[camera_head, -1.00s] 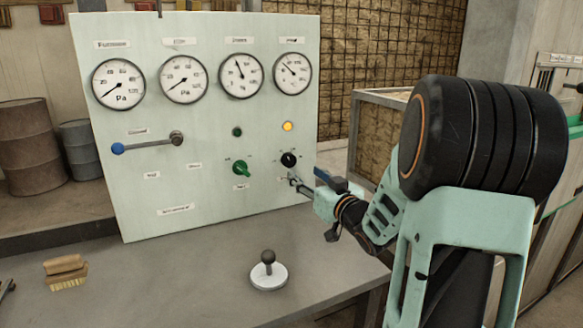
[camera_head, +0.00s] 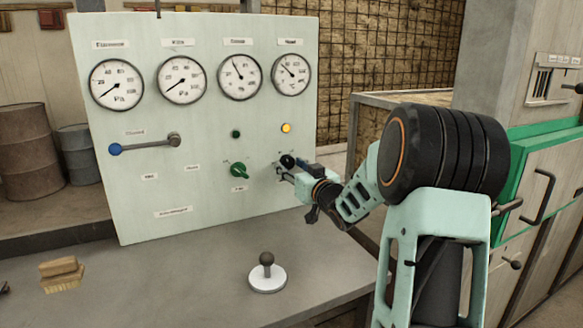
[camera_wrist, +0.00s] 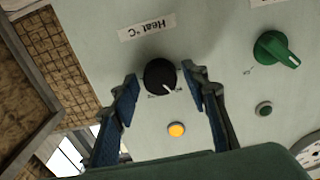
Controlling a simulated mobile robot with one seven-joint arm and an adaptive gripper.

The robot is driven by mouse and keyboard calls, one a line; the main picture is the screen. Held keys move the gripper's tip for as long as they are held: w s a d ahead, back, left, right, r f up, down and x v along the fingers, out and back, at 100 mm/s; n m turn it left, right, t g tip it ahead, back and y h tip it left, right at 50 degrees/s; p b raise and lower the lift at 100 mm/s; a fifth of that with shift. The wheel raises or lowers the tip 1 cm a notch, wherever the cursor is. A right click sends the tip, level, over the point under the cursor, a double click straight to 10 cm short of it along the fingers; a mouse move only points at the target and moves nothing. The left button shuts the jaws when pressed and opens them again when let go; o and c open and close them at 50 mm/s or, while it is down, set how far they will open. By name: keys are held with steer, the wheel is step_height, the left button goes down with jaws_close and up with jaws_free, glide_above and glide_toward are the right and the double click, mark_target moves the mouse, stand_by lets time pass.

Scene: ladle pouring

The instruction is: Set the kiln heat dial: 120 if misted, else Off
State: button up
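The black heat dial (camera_head: 287,161) is on the lower right of the pale panel (camera_head: 215,130). In the wrist view the dial (camera_wrist: 160,77) has a white pointer mark and sits beside a label reading "Heat °C", upside down. My gripper (camera_wrist: 163,90) is open, with one blue-padded finger on each side of the dial; I cannot tell whether they touch it. In the head view my gripper (camera_head: 282,168) is at the panel and partly covers the dial. An amber lamp (camera_head: 286,128) glows above the dial. The green knob (camera_head: 239,170) is to its left.
A blue-ended lever (camera_head: 116,149) is at left. A round-based stick (camera_head: 267,273) and a brush (camera_head: 61,274) stand on the grey bench (camera_head: 180,290). A crate (camera_head: 378,140) is behind my arm.

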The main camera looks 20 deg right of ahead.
steer(key=c, duration=0.9)
steer(key=shift+o, duration=0.2)
steer(key=shift+p, duration=0.3)
steer(key=m+p, duration=0.2)
steer(key=m, duration=0.1)
steer(key=shift+r+p, duration=0.2)
steer(key=shift+p, duration=0.2)
steer(key=m+p, duration=0.2)
steer(key=shift+m, duration=0.3)
steer(key=m+p, duration=0.3)
steer(key=shift+a+m, duration=0.1)
steer(key=shift+m, duration=0.2)
steer(key=shift+f+m+p, duration=0.15)
steer(key=shift+m+p, duration=0.75)
steer(key=shift+m, duration=0.3)
